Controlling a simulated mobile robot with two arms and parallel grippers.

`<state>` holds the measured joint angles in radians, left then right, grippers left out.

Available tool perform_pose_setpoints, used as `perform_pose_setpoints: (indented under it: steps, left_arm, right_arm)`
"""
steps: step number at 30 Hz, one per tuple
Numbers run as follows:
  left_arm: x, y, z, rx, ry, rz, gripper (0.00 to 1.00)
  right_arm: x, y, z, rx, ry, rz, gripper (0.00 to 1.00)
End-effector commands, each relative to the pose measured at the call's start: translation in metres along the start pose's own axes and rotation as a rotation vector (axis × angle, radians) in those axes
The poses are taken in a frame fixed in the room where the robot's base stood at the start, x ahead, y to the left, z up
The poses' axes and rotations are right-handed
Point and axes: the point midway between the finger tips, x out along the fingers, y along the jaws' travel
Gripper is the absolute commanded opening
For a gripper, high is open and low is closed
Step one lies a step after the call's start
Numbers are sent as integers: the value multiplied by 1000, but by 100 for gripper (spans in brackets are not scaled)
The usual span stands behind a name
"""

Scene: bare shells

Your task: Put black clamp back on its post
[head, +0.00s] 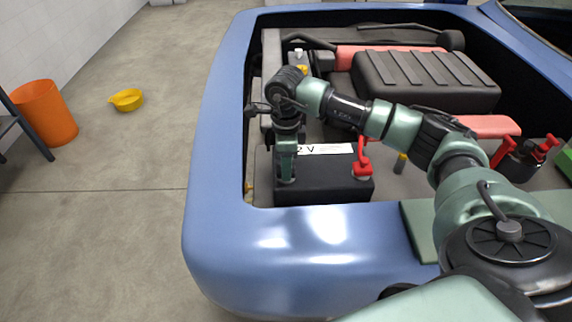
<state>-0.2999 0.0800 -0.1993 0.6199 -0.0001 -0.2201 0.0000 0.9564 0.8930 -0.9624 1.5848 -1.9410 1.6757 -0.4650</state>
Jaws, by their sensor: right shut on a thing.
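The black battery (330,188) sits at the front left corner of the engine bay, with a white label on its top. A red clamp (362,162) stands on the right part of the battery top. My right gripper (286,178) points straight down at the left part of the battery top and is shut on the black clamp. The clamp is mostly hidden by the fingers and blends with the dark battery. I cannot tell whether it touches its post, which is also hidden. My left gripper is out of view.
The blue car body (230,240) surrounds the open bay. A black ribbed engine cover (425,80) lies behind my right arm. A black and red item (520,160) is at the right.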

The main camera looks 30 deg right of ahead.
Motion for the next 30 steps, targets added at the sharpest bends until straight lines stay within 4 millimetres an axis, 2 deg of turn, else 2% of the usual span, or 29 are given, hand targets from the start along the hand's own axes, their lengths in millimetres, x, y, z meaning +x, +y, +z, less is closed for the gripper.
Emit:
perform_pose_setpoints:
  steps: [11,12,14,21,23,24,30]
  left_arm:
    - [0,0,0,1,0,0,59]
    - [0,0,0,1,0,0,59]
    - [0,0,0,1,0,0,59]
    - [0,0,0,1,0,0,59]
    - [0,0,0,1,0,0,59]
    - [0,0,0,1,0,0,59]
    - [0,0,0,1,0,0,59]
  right_arm:
    - [0,0,0,0,0,-1,0]
    - [0,0,0,0,0,-1,48]
    - [0,0,0,0,0,-1,63]
    - [0,0,0,0,0,-1,63]
    - [0,0,0,0,0,0,80]
    - [0,0,0,0,0,0,85]
    - [0,0,0,0,0,0,85]
